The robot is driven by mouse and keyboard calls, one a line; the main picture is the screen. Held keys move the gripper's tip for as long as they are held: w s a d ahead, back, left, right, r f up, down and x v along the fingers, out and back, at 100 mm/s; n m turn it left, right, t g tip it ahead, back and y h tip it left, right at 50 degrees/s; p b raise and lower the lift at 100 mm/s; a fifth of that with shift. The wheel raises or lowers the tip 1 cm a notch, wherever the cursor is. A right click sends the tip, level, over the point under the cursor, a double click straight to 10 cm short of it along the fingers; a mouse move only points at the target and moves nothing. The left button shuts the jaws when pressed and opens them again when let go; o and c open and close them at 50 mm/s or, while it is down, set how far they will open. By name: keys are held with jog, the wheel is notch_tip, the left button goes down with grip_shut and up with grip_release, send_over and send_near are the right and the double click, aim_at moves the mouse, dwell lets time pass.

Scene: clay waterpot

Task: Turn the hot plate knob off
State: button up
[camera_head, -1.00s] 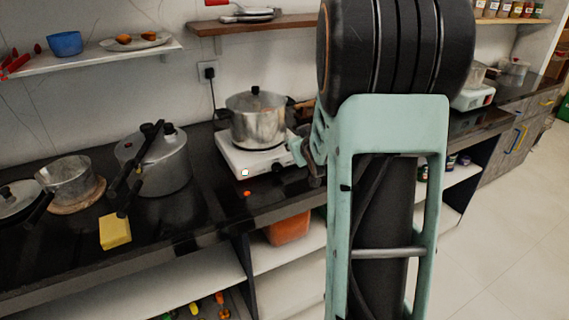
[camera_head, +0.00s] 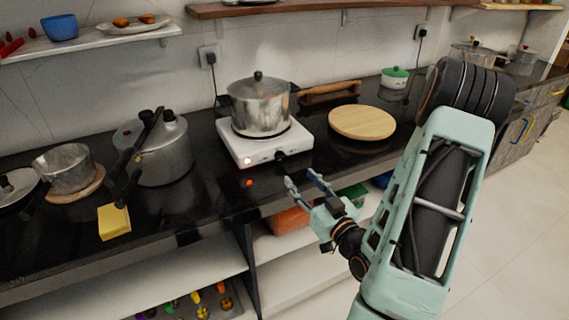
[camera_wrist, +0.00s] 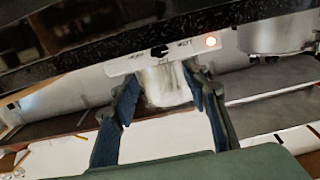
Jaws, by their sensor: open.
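The white hot plate (camera_head: 243,150) stands on the black counter with a metal pot (camera_head: 262,108) on top. Its dark knob (camera_head: 280,156) is on the front face, and an indicator light (camera_head: 247,161) glows at the left of that face. My gripper (camera_head: 301,177) is open and empty, in front of the counter edge, to the right of and below the knob, apart from it. In the wrist view the picture is inverted: the knob (camera_wrist: 158,50) shows beyond and between my open fingertips (camera_wrist: 163,77), with the lit light (camera_wrist: 211,41) to its right.
A pressure cooker (camera_head: 165,155) and a yellow sponge (camera_head: 114,221) are on the counter to the left. A round wooden board (camera_head: 362,122) lies right of the hot plate. The black counter edge and an orange box (camera_head: 289,221) on the shelf below are near my gripper.

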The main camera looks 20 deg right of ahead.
aim_at(283, 158)
jog(key=shift+w+f+b, duration=0.3)
jog(key=shift+w+b, duration=0.35)
jog(key=shift+b, duration=1.25)
jog(key=w+b, duration=0.1)
jog(key=b, duration=0.2)
jog(key=shift+b, duration=0.35)
jog(key=w, duration=0.5)
jog(key=w+b, duration=0.1)
jog(key=w, duration=0.2)
jog(key=shift+w+a+r, duration=0.1)
jog(key=shift+a+r, duration=0.15)
jog(key=shift+c, duration=0.4)
grip_shut()
